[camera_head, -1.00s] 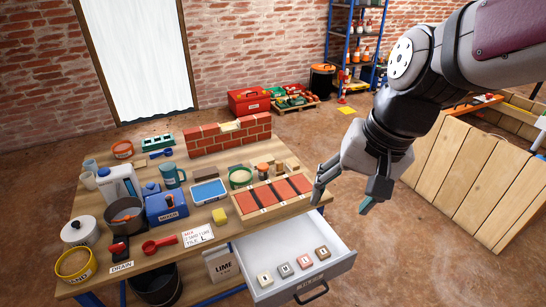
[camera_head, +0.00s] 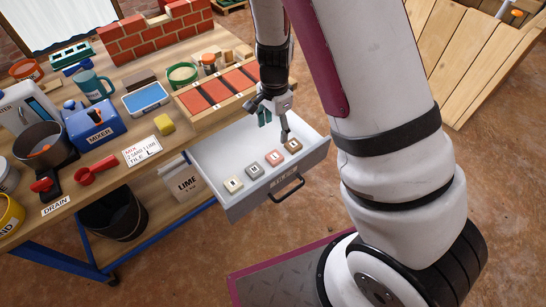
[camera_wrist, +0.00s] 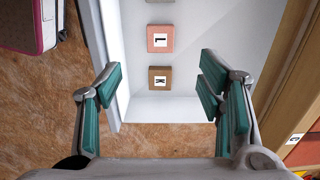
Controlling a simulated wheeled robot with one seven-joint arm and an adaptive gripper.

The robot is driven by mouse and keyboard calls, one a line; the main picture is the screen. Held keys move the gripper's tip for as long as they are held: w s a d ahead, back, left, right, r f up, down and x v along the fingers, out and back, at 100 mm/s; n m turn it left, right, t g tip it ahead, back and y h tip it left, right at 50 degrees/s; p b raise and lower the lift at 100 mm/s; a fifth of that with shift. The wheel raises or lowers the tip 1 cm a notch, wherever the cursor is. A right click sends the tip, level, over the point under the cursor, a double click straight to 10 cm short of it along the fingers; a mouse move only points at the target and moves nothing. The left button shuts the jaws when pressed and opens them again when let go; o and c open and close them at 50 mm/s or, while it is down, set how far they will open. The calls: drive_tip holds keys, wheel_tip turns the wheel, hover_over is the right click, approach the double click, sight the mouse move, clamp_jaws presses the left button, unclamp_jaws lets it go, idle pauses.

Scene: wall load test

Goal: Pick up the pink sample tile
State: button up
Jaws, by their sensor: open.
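The pink sample tile (camera_head: 274,157), marked with a letter that looks like L, lies flat in the open grey drawer, between a grey tile (camera_head: 254,170) and a brown tile (camera_head: 293,145). In the wrist view the pink tile (camera_wrist: 160,38) is at top centre, with the brown tile (camera_wrist: 160,77) below it, closer to my fingers.
A cream tile (camera_head: 233,184) lies at the drawer's left end. The drawer's front wall (camera_head: 278,188) with its handle stands around the tiles. A rack of red bricks or tiles (camera_head: 215,91) sits on the table edge behind. A handwritten card (camera_head: 142,150) and yellow sponge (camera_head: 165,124) lie left.

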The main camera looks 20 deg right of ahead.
drive_tip(key=b, duration=0.3)
hover_over(275, 156)
wheel_tip(275, 156, down, 9)
drive_tip(key=shift+a+r, duration=0.15)
drive_tip(key=shift+r, duration=0.05)
wheel_tip(275, 156, down, 5)
drive_tip(key=b, duration=0.3)
drive_tip(key=c, duration=1.3)
